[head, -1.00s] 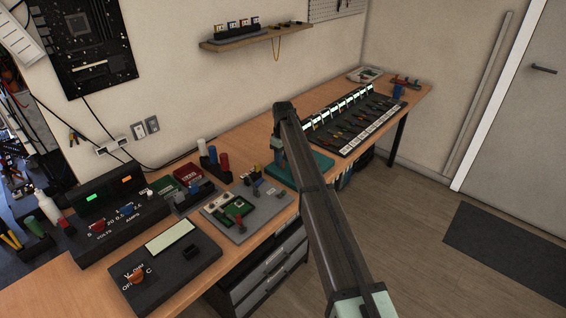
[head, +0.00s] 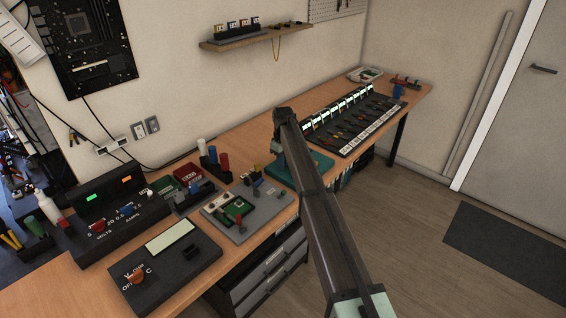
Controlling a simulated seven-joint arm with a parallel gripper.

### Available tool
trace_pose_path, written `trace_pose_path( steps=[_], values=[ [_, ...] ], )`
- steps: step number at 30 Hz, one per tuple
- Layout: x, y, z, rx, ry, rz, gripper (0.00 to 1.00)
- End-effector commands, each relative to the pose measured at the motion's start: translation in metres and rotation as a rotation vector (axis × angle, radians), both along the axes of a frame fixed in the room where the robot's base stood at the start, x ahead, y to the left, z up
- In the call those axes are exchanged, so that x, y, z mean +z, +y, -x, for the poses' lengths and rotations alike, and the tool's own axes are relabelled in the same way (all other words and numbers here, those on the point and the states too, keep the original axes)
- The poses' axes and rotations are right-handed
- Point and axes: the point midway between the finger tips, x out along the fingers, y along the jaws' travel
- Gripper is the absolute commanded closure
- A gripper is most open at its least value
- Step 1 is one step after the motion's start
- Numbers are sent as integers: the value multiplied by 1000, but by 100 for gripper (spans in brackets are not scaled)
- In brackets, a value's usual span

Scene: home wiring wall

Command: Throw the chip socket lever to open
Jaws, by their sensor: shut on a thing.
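A grey fixture board (head: 266,207) lies on the wooden bench, left of my arm. It carries a green circuit board (head: 238,208), a small red part (head: 239,224) and several small upright parts. The chip socket and its lever are too small to tell apart there, so I cannot read the lever's position. My dark arm rises from the bottom of the view, to the right of this board, and bends at its top. My gripper does not show; the arm seems to hide it.
A long rack (head: 350,128) lies at the back right. Bare bench shows at the front left.

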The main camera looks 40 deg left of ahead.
Motion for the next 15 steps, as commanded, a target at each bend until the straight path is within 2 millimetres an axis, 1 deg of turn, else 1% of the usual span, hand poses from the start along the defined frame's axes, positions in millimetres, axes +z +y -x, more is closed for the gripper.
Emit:
trace_pose_path(
  steps=[8,15],
  values=[
    [0,2,0,1,0,11,100],
    [-1,11,-2,2,1,173,100]
  ],
)
